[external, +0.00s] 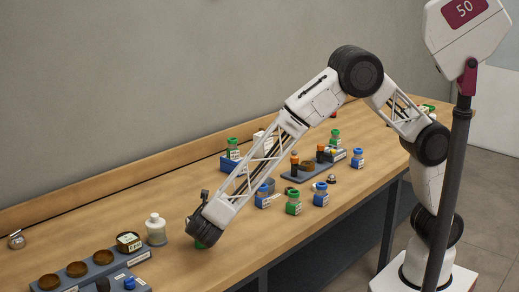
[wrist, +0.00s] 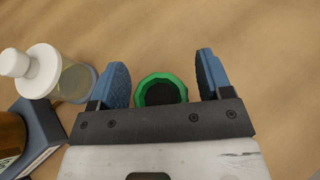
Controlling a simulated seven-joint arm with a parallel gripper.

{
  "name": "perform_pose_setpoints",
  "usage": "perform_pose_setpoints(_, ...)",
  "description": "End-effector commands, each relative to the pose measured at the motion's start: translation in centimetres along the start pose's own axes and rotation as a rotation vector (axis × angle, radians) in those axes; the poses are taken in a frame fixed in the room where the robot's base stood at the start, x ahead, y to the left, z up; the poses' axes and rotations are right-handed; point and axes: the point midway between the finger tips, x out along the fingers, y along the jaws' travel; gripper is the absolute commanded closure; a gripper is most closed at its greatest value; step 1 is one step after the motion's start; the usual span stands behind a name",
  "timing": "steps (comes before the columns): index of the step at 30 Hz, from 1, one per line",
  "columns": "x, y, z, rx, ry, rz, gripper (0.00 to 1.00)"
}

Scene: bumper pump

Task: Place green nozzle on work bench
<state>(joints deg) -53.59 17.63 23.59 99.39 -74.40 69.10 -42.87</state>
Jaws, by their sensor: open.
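The green nozzle (wrist: 142,88) is a green ring-shaped part with a dark middle. In the wrist view it is between the two blue finger pads of my gripper (wrist: 163,78), with a narrow gap on each side. My gripper is open and its lower palm edge hides part of the nozzle. In the external view a bit of green (external: 201,244) shows under my gripper (external: 203,236), low at the wooden work bench (external: 250,250). The nozzle appears to rest on the bench top, though its base is hidden.
A white-capped pump bottle (external: 155,229) stands close left of my gripper; it also shows in the wrist view (wrist: 78,82). A grey rack (external: 62,283) with brown round parts is at lower left. Several green-, blue- and orange-topped bottles stand farther right. Bench in front is clear.

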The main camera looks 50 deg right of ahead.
Motion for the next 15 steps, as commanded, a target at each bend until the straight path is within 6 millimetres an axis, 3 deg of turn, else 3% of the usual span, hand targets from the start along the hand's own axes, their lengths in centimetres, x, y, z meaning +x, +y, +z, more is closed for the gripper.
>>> perform_pose_setpoints(8, -2.1, 0.1, 0.1, 0.0, 0.0, 0.003, 0.28)
perform_pose_setpoints(15, -5.6, 0.1, 0.1, 0.0, 0.0, 0.003, 0.28)
